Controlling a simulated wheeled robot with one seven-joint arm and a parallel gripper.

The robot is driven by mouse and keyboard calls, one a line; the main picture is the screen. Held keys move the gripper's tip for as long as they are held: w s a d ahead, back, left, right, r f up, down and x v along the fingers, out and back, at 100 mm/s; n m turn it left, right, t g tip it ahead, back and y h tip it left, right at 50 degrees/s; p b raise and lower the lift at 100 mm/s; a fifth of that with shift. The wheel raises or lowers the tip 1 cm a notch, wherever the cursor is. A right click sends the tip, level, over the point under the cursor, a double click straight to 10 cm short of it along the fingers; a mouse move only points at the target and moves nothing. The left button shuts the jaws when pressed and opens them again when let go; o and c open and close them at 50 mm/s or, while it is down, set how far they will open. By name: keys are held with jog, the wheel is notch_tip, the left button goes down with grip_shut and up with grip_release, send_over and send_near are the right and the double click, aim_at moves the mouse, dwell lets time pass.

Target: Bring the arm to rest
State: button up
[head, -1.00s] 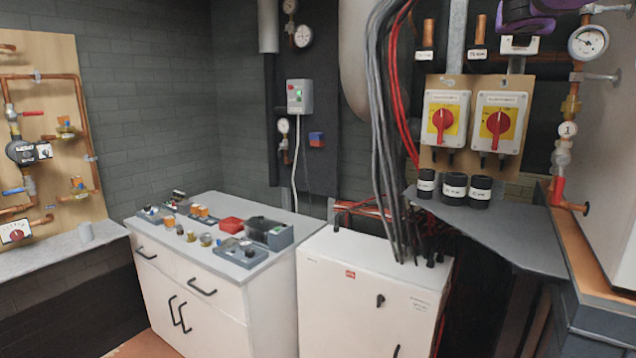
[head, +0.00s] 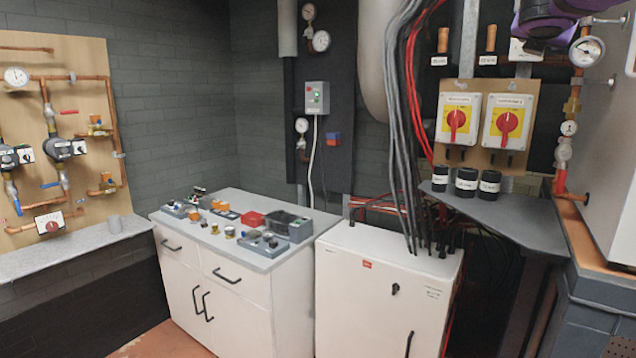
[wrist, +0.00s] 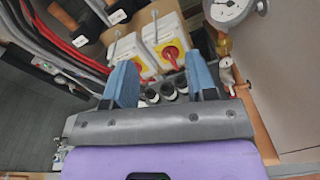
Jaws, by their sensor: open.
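My gripper (wrist: 162,88) shows in the wrist view with its two blue fingers spread apart and nothing between them. Beyond the fingers are two yellow-and-white switch boxes with red knobs and several black cylinders. In the head view only part of my purple and dark arm shows at the top right corner, above and right of the right switch box (head: 509,122). The gripper's fingers cannot be made out there.
A grey shelf (head: 500,208) holds the black cylinders below the left switch box (head: 457,118). A pressure gauge (head: 586,51) and copper pipe stand at the right. A white cabinet (head: 350,280) and a drawer unit (head: 243,300) with small parts on top stand lower left.

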jog(key=s+a+f+m+g+y, duration=0.3)
jog(key=s+a+f+m, duration=0.1)
jog(key=s+f+m, duration=0.4)
jog(key=s+a+f+m+g+y, duration=0.3)
jog(key=s+f+m, duration=0.6)
jog(key=s+f, duration=0.3)
jog(key=s+a+f+m+g+y, duration=0.2)
jog(key=s+a+f+m, duration=0.3)
jog(key=s, duration=0.8)
notch_tip(320, 180, down, 5)
jog(key=m+y, duration=0.1)
jog(key=m, duration=0.2)
jog(key=shift+s+a+f+m+g+y, duration=0.2)
jog(key=shift+s+a+m+g+y, duration=0.05)
jog(key=shift+a+m+g+y, duration=0.15)
